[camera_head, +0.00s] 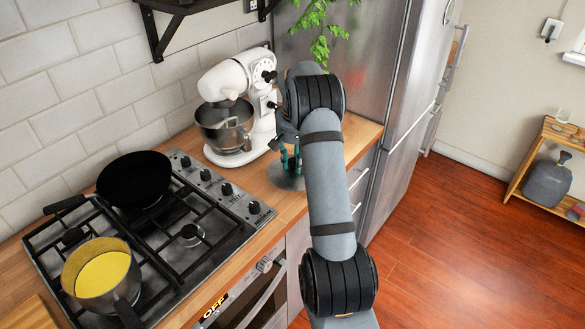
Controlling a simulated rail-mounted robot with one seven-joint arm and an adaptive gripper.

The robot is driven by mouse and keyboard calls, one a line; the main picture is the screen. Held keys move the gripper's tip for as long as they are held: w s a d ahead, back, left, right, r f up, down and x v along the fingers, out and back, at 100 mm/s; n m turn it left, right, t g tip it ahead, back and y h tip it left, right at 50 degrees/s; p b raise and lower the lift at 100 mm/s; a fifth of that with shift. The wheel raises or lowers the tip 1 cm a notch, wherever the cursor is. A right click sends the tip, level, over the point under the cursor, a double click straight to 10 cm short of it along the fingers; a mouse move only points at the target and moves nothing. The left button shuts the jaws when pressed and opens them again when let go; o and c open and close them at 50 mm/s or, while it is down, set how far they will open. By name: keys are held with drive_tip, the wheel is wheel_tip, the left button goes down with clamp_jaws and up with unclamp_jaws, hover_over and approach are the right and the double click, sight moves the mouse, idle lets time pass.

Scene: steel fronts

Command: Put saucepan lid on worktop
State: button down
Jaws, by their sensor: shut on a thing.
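The saucepan lid (285,181) is a round grey disc at the worktop's (262,192) right part, in front of the mixer. My gripper (290,165) points down over the lid and is shut on it, with its fingers at the lid's top. My arm hides part of the lid's right side. The lid lies flat, at or very close to the wooden surface; I cannot tell if it touches. The saucepan (121,286) stands uncovered on the hob's front left, with yellow contents.
A white stand mixer (242,141) with a steel bowl stands just behind the lid. A black frying pan (134,179) sits on the gas hob (190,233). The steel fridge (385,120) rises at the right. A little bare worktop lies between hob and lid.

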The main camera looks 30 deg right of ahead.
sight(292, 169)
drive_tip(key=shift+w+a+f, duration=0.1)
drive_tip(key=shift+a+f, duration=0.05)
drive_tip(key=shift+f+p, duration=0.5)
drive_tip(key=shift+f, duration=1.5)
drive_tip(key=shift+f, duration=0.15)
drive_tip(key=c, duration=1.4)
unclamp_jaws()
drive_tip(key=shift+c, duration=0.2)
wheel_tip(292, 169, up, 12)
drive_tip(key=s, duration=0.1)
drive_tip(key=shift+s+a+b, duration=0.3)
drive_tip(key=shift+s+b, duration=0.05)
drive_tip(key=shift+b, duration=0.1)
